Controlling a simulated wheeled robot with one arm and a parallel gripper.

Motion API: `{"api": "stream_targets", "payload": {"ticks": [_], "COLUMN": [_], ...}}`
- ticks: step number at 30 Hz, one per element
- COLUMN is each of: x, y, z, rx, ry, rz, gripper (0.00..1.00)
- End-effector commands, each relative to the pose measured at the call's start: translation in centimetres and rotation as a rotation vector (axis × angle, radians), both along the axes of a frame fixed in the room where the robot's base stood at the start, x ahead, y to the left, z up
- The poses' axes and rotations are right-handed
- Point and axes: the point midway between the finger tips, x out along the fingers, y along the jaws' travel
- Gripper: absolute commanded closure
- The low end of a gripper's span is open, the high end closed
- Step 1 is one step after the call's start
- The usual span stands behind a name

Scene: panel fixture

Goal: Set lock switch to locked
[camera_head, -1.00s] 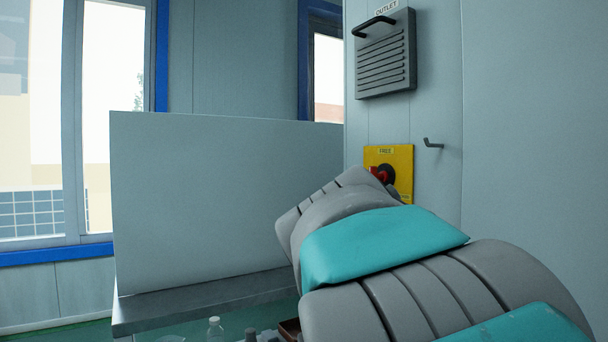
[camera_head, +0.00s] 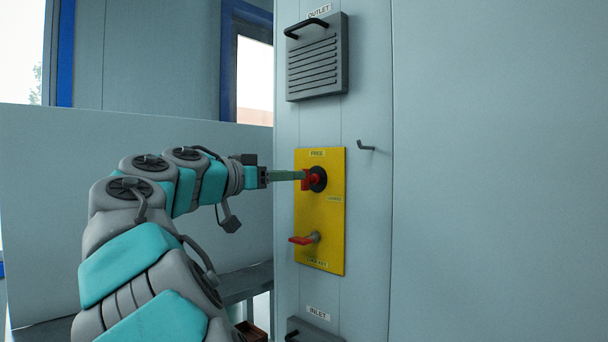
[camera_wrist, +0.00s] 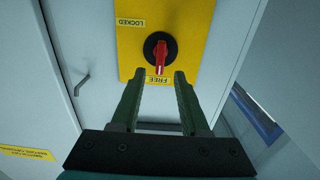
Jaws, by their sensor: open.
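The lock switch is a red handle on a round black base (camera_head: 319,179), on the upper part of a yellow panel (camera_head: 335,222). In the wrist view the red handle (camera_wrist: 160,60) points toward the FREE label (camera_wrist: 158,83), and the LOCKED label (camera_wrist: 130,22) lies off to one side. My gripper (camera_head: 303,176) reaches the handle from the left in the head view. In the wrist view its green fingers (camera_wrist: 157,76) are open, one on each side of the handle's tip.
A second red-handled lever (camera_head: 303,239) sits lower on the yellow panel. A grey vented OUTLET box (camera_head: 317,62) with a black handle is above, and a hook (camera_head: 366,147) juts out at right. An INLET box (camera_head: 310,332) is below. The wall at right is bare.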

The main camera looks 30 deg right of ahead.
Motion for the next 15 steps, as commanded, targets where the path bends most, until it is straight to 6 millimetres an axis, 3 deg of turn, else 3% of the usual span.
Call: {"api": "stream_targets", "payload": {"ticks": [9,15], "x": [1.6,1.9], "y": [-4.5,-5.3], "z": [0.1,0.1], "rx": [0.002,0.000], "ry": [0.001,0.000], "rz": [-0.001,0.000], "gripper": [0.55,0.55]}}
